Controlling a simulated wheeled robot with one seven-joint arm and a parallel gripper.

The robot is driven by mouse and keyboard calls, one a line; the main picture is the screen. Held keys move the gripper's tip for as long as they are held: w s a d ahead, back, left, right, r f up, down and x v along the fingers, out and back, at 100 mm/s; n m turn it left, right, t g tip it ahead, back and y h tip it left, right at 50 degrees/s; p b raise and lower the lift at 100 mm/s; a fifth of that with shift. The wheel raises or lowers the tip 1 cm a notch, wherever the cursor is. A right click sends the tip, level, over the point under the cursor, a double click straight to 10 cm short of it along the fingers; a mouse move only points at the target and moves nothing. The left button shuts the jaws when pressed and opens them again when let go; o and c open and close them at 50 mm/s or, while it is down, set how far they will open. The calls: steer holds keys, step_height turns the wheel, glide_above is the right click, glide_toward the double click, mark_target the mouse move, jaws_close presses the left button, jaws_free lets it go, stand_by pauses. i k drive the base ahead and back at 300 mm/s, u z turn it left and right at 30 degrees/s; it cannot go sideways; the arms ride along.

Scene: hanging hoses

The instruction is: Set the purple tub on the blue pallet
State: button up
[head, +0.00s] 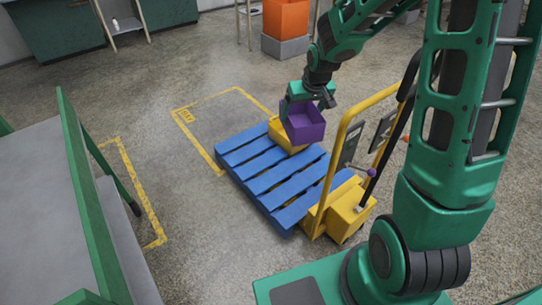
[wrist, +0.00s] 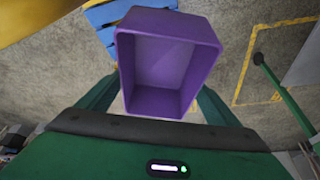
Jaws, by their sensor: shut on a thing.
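The purple tub (head: 304,122) is held in my gripper (head: 311,95), above the far end of the blue pallet (head: 262,176). In the wrist view the tub (wrist: 168,62) is between the two fingers, with its open side and empty inside facing the camera. It looks tilted in the head view. A yellow tub or box (head: 286,137) sits on the far end of the pallet, partly hidden behind the purple tub. The near slats of the pallet are bare.
A yellow pallet truck (head: 343,207) with a tall handle frame stands at the pallet's near right. A grey table (head: 40,195) with green edges is at the left. Yellow floor lines (head: 197,147) mark a bay behind the pallet. An orange box (head: 286,18) stands at the back.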

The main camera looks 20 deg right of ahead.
mark_target(292, 189)
steer(key=z, duration=0.05)
steer(key=i, duration=0.9)
